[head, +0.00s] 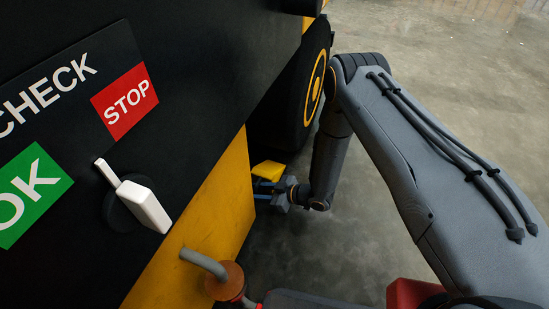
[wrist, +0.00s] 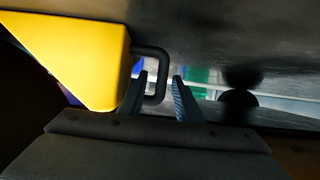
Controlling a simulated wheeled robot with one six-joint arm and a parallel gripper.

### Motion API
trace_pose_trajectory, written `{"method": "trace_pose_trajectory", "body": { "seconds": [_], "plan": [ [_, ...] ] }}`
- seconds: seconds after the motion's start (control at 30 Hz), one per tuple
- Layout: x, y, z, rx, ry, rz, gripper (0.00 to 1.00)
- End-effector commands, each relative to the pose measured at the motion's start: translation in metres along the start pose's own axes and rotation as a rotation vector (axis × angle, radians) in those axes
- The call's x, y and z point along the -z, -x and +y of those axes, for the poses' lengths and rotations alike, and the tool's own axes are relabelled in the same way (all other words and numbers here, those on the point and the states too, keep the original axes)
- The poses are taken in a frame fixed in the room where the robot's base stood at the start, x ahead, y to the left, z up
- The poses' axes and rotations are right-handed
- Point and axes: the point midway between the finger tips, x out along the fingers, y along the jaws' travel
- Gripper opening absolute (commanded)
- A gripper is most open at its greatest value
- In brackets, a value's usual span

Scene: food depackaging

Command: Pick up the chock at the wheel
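The yellow wedge-shaped chock (head: 268,170) sits on the floor below the dark wheel (head: 305,95) in the head view. In the wrist view the chock (wrist: 75,50) fills the upper left, with its black loop handle (wrist: 161,75) sticking out to the right. My gripper (wrist: 158,75) is open, and the outer bar of the handle shows between its two fingers. A gap shows between the bar and the right finger; whether the left finger touches the handle I cannot tell. In the head view my gripper (head: 271,190) is low beside the chock and partly hidden by the yellow panel.
A black and yellow vehicle body (head: 215,205) stands close on the left, with a white lever (head: 143,205) and OK and STOP signs. A grey curved pipe on an orange-brown round part (head: 224,281) sticks out low. Concrete floor (head: 460,80) is clear to the right.

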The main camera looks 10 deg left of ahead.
Motion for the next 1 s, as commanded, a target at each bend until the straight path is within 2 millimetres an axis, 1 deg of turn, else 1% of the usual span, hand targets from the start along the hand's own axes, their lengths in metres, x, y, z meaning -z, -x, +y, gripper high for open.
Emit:
{"method": "trace_pose_trajectory", "body": {
  "seconds": [0.8,1.0],
  "plan": [
    [0.000,0.073,0.000,-0.002,-0.003,-0.001,0.31],
    [0.000,0.079,-0.001,0.001,-0.001,-0.001,0.31]
  ]
}}
